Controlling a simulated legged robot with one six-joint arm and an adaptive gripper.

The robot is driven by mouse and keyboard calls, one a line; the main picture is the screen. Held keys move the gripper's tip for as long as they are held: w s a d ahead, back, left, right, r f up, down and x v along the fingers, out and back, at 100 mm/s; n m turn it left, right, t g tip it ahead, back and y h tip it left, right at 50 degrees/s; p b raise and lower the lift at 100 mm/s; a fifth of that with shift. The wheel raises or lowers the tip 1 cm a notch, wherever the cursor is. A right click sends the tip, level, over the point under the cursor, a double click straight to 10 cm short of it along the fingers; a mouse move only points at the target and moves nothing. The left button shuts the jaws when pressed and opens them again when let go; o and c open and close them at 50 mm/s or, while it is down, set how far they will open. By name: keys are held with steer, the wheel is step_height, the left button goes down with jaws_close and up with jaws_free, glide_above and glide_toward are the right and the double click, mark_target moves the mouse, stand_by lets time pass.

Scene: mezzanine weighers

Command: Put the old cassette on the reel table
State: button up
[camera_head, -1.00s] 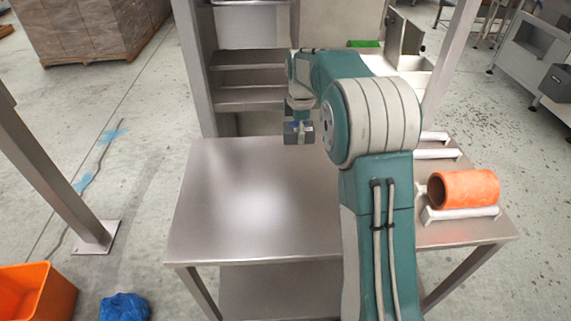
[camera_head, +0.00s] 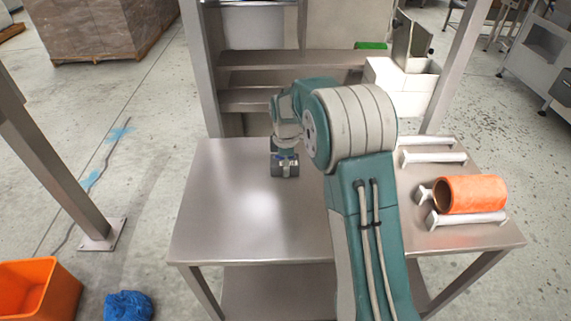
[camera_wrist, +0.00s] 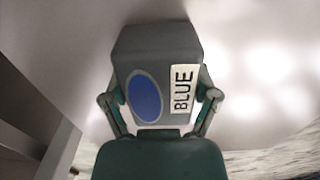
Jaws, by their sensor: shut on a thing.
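The cassette is a dark grey block with a blue oval and a white label reading BLUE; it shows large in the wrist view (camera_wrist: 155,50) and small in the head view (camera_head: 285,171). My gripper (camera_wrist: 160,98) is shut on it, one finger on each side. In the head view my gripper (camera_head: 285,158) points down over the left-hand, bare part of the metal reel table (camera_head: 230,220). The cassette is at or just above the tabletop; I cannot tell whether it touches.
An orange roll (camera_head: 475,194) lies near white rails (camera_head: 470,219) on the table's right side. A metal shelf (camera_head: 290,60) stands behind. An orange bin (camera_head: 40,290) and a blue crumpled item (camera_head: 127,306) are on the floor at left. The table's left and front are clear.

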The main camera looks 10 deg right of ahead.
steer(key=o, duration=1)
steer(key=shift+o, duration=0.2)
